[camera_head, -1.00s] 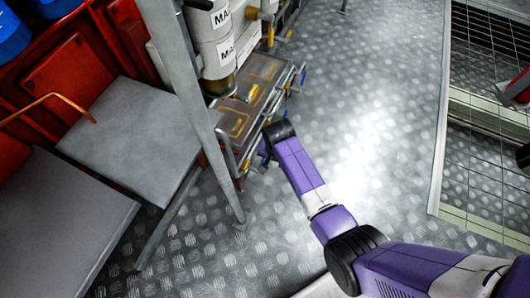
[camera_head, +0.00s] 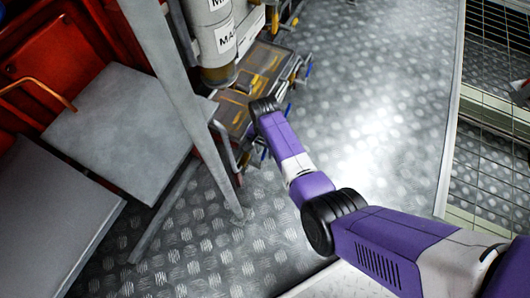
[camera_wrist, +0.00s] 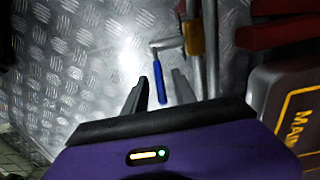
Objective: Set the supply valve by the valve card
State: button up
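A blue valve lever (camera_wrist: 160,82) on a metal stem shows in the wrist view, beside a pipe with a brass-coloured fitting (camera_wrist: 193,38). My gripper (camera_wrist: 160,74) is open, with its two dark fingers apart on either side of the lever in the picture. I cannot tell whether they touch it or how far above it they are. In the head view my wrist end is over the low pipe unit (camera_head: 262,62), and the fingers are hidden. Another blue lever (camera_head: 307,70) stands on that unit's right side. I cannot make out which valve is the supply valve, or a valve card.
A white cylinder (camera_head: 213,35) with partly readable labels stands behind the unit. A grey post (camera_head: 165,70) and grey panels (camera_head: 118,130) are on the left. A dark box with yellow lettering (camera_wrist: 292,105) is close on the wrist view's right. Tread-plate floor (camera_head: 370,110) is open to the right.

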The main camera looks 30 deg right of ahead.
jog(key=shift+f, duration=0.3)
grip_shut()
dwell(1.3)
